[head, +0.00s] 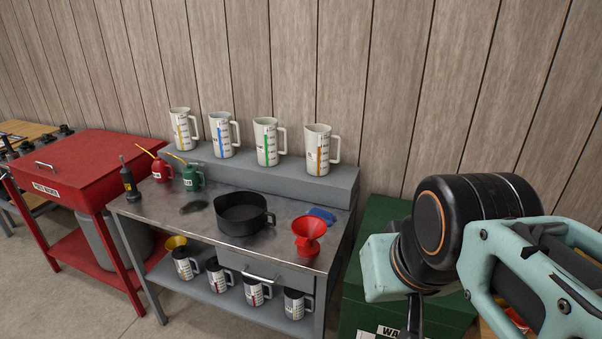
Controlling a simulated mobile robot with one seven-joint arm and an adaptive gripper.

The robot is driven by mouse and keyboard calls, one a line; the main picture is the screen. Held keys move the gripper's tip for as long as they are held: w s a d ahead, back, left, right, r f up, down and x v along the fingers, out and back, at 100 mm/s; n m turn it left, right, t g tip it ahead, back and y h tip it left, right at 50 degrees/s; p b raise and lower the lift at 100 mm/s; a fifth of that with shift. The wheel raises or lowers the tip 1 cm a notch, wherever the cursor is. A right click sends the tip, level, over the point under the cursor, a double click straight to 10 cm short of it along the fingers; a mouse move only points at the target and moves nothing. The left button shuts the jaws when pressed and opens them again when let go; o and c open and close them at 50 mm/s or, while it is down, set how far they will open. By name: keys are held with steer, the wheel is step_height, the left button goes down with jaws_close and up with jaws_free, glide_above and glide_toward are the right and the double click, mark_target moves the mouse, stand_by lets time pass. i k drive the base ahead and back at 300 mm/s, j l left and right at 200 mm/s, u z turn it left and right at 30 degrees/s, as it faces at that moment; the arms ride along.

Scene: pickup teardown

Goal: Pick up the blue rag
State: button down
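The blue rag (322,214) lies crumpled on the metal top of the grey workbench (190,230), near its right end. It sits just behind the red funnel (309,236) and in front of the raised grey shelf. My arm fills the right side of the head view, to the right of the bench and apart from the rag. Only a dark part near my gripper (412,318) shows at the bottom edge; the fingers are cut off by the frame, so their state is hidden.
A black pan (242,213) stands left of the funnel. Several measuring jugs (318,149) line the raised shelf (300,182). Red and green oil cans (193,178) stand at the left. A green cabinet (375,250) stands right of the bench, a red parts washer (75,165) left.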

mark_target(330, 217)
steer(key=z, duration=0.35)
steer(key=i+j+z, duration=0.2)
steer(key=z, duration=0.2)
steer(key=i+j+z, duration=0.15)
steer(key=j+z, duration=0.2)
steer(key=i+j+z, duration=0.1)
steer(key=j, duration=0.3)
steer(key=i+j+z, duration=0.1)
steer(key=j, duration=0.3)
steer(key=k+j+u, duration=0.25)
steer(key=k+u, duration=0.35)
steer(key=k, duration=0.35)
steer(key=i+j+z, duration=0.2)
steer(key=i, duration=0.2)
steer(key=i+z, duration=0.2)
steer(key=i, duration=0.2)
steer(key=i+j+z, duration=0.25)
steer(key=i, duration=0.15)
